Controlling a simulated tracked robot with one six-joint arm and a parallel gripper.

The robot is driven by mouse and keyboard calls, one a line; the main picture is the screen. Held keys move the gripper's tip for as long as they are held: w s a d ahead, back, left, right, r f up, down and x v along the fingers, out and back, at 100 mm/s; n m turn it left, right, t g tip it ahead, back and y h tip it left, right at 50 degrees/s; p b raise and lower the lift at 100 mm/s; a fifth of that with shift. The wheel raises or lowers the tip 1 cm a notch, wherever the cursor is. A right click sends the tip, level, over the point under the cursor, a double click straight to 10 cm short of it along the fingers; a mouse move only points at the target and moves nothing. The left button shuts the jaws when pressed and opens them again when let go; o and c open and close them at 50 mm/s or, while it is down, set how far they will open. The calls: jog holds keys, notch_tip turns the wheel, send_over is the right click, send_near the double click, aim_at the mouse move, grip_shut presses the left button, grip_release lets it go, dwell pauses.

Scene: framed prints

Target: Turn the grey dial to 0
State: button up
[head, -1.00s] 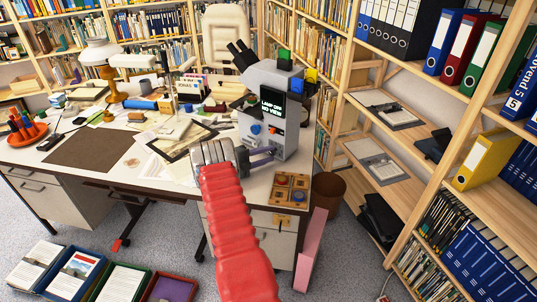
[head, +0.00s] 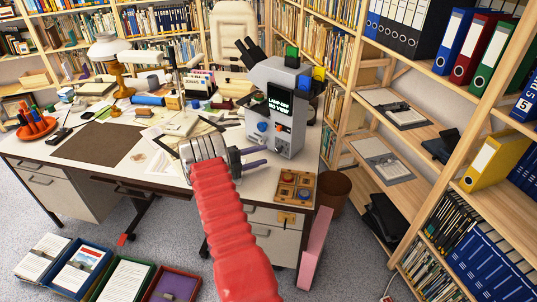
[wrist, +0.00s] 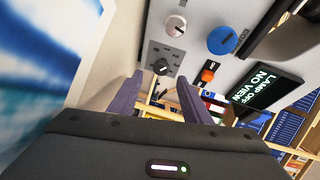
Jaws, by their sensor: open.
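A grey microscope (head: 292,85) stands on the desk, with a screen (head: 281,107) reading "LAMP OFF NO VIEW". In the wrist view its panel carries a pale grey dial (wrist: 175,26) with a small reddish mark, a blue dial (wrist: 222,40), an orange knob (wrist: 208,74) and a black knob (wrist: 160,67) on a darker plate. I cannot read the scale around the grey dial. My gripper (head: 258,157) is left of the microscope, its purple fingers apart and empty. In the wrist view the gripper (wrist: 158,95) points toward the panel near the black knob, not touching the grey dial.
A wooden tray with small compartments (head: 295,190) lies at the desk's right front corner. Papers and a dark frame (head: 180,138) lie left of my gripper. A lamp (head: 117,65) stands farther back. Wooden shelves with binders (head: 490,165) stand at the right.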

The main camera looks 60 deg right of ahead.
jog(key=v, duration=0.7)
jog(key=shift+a, duration=0.1)
jog(key=shift+w, duration=0.1)
